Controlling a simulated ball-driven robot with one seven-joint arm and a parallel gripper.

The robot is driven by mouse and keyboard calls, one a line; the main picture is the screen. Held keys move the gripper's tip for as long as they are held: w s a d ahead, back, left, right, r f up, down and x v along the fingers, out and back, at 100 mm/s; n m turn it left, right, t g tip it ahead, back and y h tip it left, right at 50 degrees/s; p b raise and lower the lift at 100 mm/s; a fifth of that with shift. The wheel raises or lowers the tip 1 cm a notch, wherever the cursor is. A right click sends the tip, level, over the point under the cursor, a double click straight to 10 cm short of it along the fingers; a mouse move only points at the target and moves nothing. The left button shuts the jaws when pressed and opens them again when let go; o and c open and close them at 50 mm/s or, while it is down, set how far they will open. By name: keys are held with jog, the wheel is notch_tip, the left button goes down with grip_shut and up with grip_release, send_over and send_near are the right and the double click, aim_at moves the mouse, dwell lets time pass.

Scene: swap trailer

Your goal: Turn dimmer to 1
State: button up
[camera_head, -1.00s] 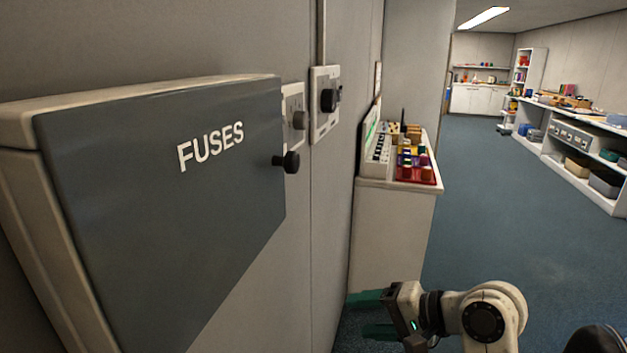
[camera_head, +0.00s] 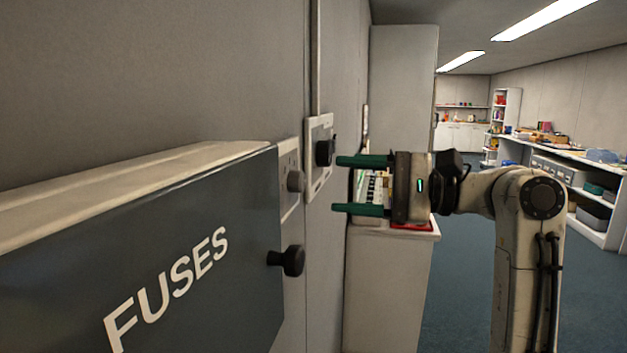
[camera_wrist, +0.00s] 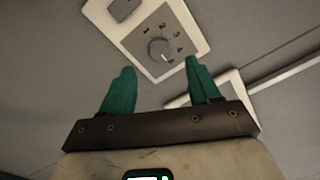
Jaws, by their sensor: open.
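The knob's exact setting is too small to tell. In the head view what looks like the same grey knob (camera_head: 295,181) is just right of the fuse box. My gripper (camera_head: 336,184) is open and empty, its green fingers pointing left at the wall, right of that plate and apart from it. In the wrist view my gripper (camera_wrist: 160,66) has its fingertips below the knob, one to each side.
The dark FUSES box (camera_head: 170,270) juts from the wall, with a black knob (camera_head: 288,261). Another plate with a black knob (camera_head: 325,152) is close to my upper finger. A white cabinet (camera_head: 385,290) stands behind my gripper. Blue floor is open at right.

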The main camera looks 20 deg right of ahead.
aim_at(303, 182)
jog(key=x, duration=0.6)
jog(key=c, duration=1)
